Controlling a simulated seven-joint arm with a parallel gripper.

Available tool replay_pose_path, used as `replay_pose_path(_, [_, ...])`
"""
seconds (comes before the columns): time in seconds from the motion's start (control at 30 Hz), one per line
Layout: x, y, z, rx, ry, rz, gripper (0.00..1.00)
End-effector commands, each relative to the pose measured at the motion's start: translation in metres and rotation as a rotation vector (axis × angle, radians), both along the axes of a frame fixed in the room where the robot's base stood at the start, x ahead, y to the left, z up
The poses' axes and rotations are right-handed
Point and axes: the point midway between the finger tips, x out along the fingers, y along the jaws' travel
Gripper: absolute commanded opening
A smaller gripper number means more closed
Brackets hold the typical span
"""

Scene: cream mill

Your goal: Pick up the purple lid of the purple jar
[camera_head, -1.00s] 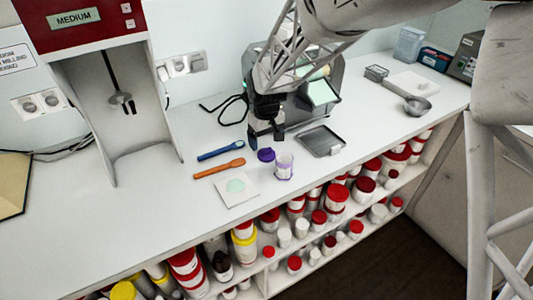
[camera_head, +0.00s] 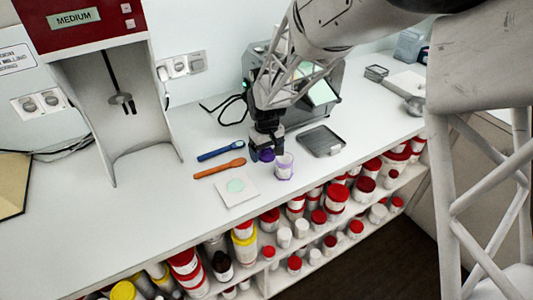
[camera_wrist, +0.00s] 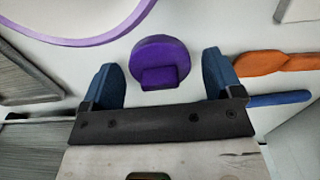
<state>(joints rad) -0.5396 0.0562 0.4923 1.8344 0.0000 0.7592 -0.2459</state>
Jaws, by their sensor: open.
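The purple lid (camera_wrist: 160,62) is a round disc with a raised block-shaped grip on top. In the wrist view it lies on the counter between the two fingers of my open gripper (camera_wrist: 165,80), apart from both. In the head view my gripper (camera_head: 266,155) is low over the counter at the lid (camera_head: 266,156), which it partly covers. The purple jar (camera_head: 284,166) stands open just right of the lid, a clear-white pot with purple markings. Its purple rim (camera_wrist: 110,33) arcs across the upper left of the wrist view.
A blue spoon (camera_head: 220,151) and an orange spoon (camera_head: 219,168) lie left of the lid. A white square with a pale green disc (camera_head: 237,190) is in front. A grey tray (camera_head: 321,141) lies behind right. Shelves of jars are below the counter edge.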

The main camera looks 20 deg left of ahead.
Motion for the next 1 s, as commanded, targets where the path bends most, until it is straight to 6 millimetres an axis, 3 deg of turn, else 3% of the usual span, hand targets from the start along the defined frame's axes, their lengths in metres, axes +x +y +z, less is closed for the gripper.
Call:
replay_pose_path(0.43, [0.0001, 0.0001, 0.0006, 0.0, 0.0, 0.0, 0.85])
replay_pose_path(0.7, [0.0001, 0.0001, 0.0006, 0.0, 0.0, 0.0, 0.44])
replay_pose_path(1.0, [0.0001, 0.0001, 0.0008, 0.001, -0.001, 0.0, 0.44])
